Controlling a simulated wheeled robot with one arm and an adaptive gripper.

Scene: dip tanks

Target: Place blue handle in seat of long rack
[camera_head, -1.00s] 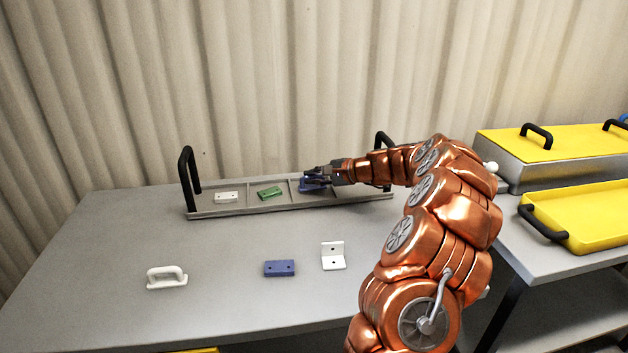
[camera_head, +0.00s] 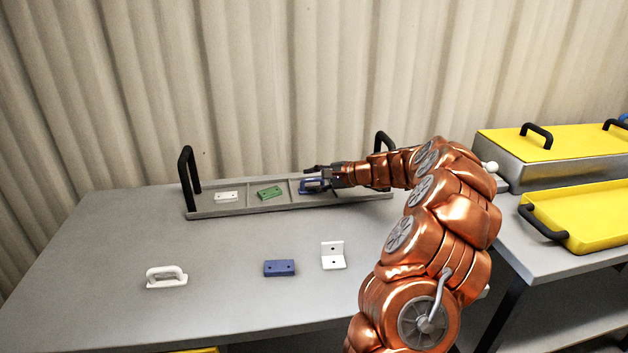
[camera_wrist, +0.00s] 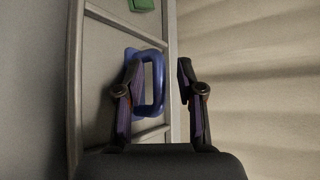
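The blue handle (camera_head: 309,187) is in the third compartment from the left of the long rack (camera_head: 240,211), partly behind my gripper (camera_head: 314,178). In the wrist view the blue handle (camera_wrist: 158,84) shows its loop between the two fingers of my gripper (camera_wrist: 158,62). The fingers are apart. The left finger is close to the loop or overlaps it, and a gap shows between the loop and the right finger. I cannot tell whether the handle's base lies flat on the rack floor.
The rack also holds a white plate (camera_head: 226,196) and a green block (camera_head: 270,193). A white handle (camera_head: 167,277), a blue block (camera_head: 279,268) and a white bracket (camera_head: 333,258) lie on the table in front. Black upright handles (camera_head: 188,180) stand at the rack's ends. Yellow-topped tanks (camera_head: 560,140) are at right.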

